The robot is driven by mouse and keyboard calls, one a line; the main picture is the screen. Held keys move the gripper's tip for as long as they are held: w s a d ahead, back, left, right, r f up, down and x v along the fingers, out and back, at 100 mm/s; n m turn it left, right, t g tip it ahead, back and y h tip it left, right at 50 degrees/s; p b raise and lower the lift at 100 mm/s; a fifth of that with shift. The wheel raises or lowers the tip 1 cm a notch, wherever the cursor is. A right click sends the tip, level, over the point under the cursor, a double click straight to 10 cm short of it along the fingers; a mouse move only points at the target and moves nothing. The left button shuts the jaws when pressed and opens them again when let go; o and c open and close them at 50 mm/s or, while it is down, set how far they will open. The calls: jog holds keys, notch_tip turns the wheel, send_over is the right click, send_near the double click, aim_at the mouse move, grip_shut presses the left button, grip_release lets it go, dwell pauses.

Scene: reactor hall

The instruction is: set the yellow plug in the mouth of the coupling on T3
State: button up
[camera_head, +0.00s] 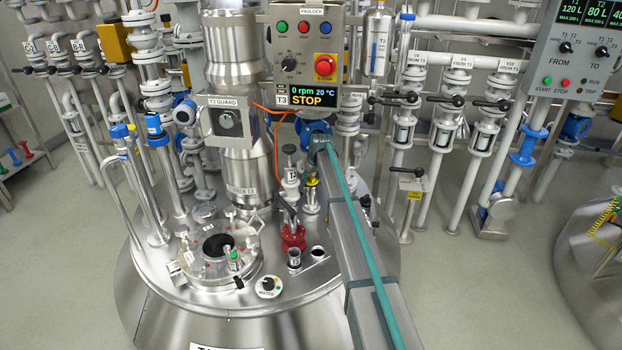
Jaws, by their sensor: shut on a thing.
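The vessel lid of T3 (225,300) fills the lower middle of the view. A short upright fitting with a dark open mouth (294,256) stands on the lid, right of the round hatch; it looks like the coupling, and I see no plug in its mouth. A small yellow part (311,182) shows on a slim fitting further back, just left of my arm; I cannot tell whether it is the yellow plug. My grey arm link with a teal line reaches in from the bottom right.
A red-based valve (293,238) stands just behind the open fitting. The hatch (215,255), a white dial (268,286) and a dark hole (318,252) are close by. The steel column (238,130) and control panel (305,55) rise behind. Pipes line the wall.

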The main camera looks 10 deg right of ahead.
jog(key=shift+s+f, duration=0.1)
jog(key=shift+f, duration=0.2)
jog(key=o, duration=1.2)
jog(key=shift+f, duration=0.15)
jog(key=shift+r, duration=0.2)
